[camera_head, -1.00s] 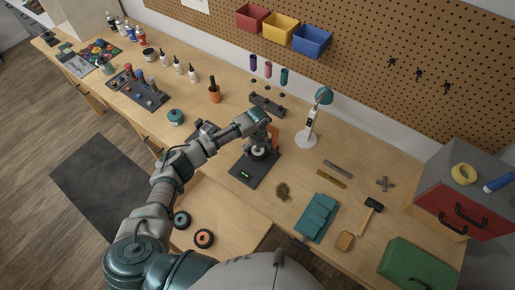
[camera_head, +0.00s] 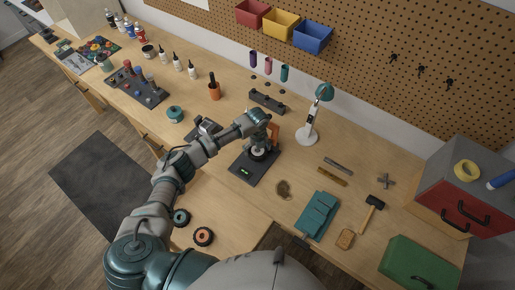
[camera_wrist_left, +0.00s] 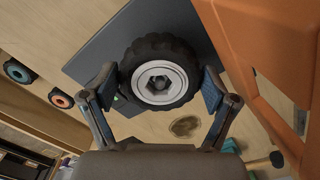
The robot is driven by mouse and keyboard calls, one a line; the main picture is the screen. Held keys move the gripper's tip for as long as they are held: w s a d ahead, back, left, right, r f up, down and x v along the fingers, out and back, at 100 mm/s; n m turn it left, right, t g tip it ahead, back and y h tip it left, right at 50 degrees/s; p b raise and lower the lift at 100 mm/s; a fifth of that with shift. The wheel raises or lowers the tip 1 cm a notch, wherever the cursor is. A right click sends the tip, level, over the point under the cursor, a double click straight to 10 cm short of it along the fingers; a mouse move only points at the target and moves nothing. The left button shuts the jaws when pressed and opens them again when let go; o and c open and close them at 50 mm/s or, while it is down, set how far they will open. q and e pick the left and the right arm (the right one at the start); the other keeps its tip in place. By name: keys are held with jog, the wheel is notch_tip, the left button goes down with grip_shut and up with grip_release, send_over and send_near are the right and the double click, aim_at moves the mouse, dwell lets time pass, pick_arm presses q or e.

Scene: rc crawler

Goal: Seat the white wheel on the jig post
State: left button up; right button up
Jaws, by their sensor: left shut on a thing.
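The white wheel (camera_wrist_left: 160,82), a black knobbly tyre with a white hub, sits between the fingers of my left gripper (camera_wrist_left: 158,97) in the left wrist view. Both fingertips press on the tyre's sides, so the gripper is shut on it. In the head view my left gripper (camera_head: 262,146) is over the dark jig base (camera_head: 248,170), with the wheel partly visible beneath it. The jig post is hidden by the wheel; I cannot tell whether the wheel is around it. My right gripper is not in view.
An orange upright part (camera_head: 274,131) stands close beside the gripper and fills the right of the left wrist view. Two other wheels, teal-hubbed (camera_head: 181,217) and orange-hubbed (camera_head: 203,237), lie at the bench front. A lamp (camera_head: 310,125) stands behind right.

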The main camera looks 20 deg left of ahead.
pick_arm(q)
jog(key=shift+f, duration=0.45)
jog(key=o, duration=1.1)
jog(key=shift+c, duration=0.2)
notch_tip(320, 180, up, 12)
jog(key=shift+f, duration=0.1)
